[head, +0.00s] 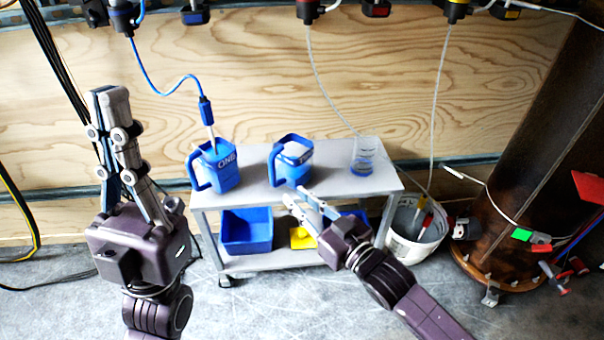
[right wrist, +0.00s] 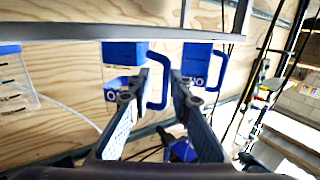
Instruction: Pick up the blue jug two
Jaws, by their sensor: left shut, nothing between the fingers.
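Two blue jugs stand on the grey cart's top. The left jug (head: 221,166) reads "ONE". The other blue jug, jug two (head: 290,164), stands to its right with its handle to the left. My right gripper (head: 295,193) is open just in front of and below jug two. In the right wrist view, jug two (right wrist: 123,54) shows with its handle (right wrist: 158,92) seen between the spread fingers; contact cannot be told. The left jug (right wrist: 197,62) is beyond the right finger there. My left gripper (head: 112,92) is shut and empty, pointing up at the left.
A clear beaker (head: 363,156) with blue stands on the cart's top (head: 333,179), right of jug two. A blue bin (head: 246,231) sits on the lower shelf. A blue cable hangs into the left jug. A white bucket (head: 416,228) and brown column (head: 520,150) are at right.

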